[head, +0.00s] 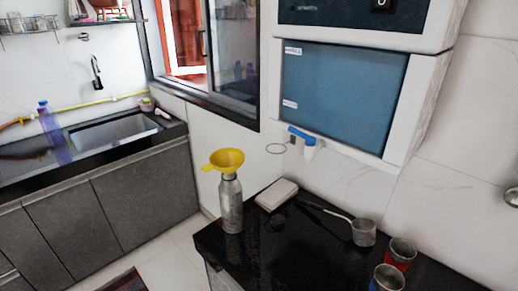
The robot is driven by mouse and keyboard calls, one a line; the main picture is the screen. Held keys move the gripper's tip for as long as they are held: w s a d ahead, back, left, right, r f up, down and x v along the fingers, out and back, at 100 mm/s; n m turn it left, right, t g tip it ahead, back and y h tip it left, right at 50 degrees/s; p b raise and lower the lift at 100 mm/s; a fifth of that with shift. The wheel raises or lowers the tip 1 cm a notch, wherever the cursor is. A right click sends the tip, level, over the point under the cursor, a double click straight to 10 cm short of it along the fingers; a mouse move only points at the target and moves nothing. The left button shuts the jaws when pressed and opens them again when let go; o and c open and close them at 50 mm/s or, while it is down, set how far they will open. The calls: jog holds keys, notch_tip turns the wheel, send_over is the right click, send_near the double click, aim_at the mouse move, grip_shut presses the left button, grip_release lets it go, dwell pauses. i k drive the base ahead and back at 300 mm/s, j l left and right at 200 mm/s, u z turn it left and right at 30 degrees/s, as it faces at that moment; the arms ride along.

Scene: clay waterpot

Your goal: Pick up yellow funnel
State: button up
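The yellow funnel (227,160) sits mouth up on top of a grey metal bottle (231,205). The bottle stands upright near the left corner of the black counter (290,262). The funnel's small tab points left. Its spout is hidden, and I cannot tell how far it goes into the bottle neck. My gripper is not in the head view.
A pale box (276,194) lies right of the bottle. A long-handled ladle cup (363,232), a red cup (400,253) and a blue cup (386,279) stand further right. A blue-fronted water purifier (343,97) hangs above. A sink (115,130) is at left.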

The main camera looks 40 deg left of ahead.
aim_at(227, 161)
jog(key=u, duration=1.2)
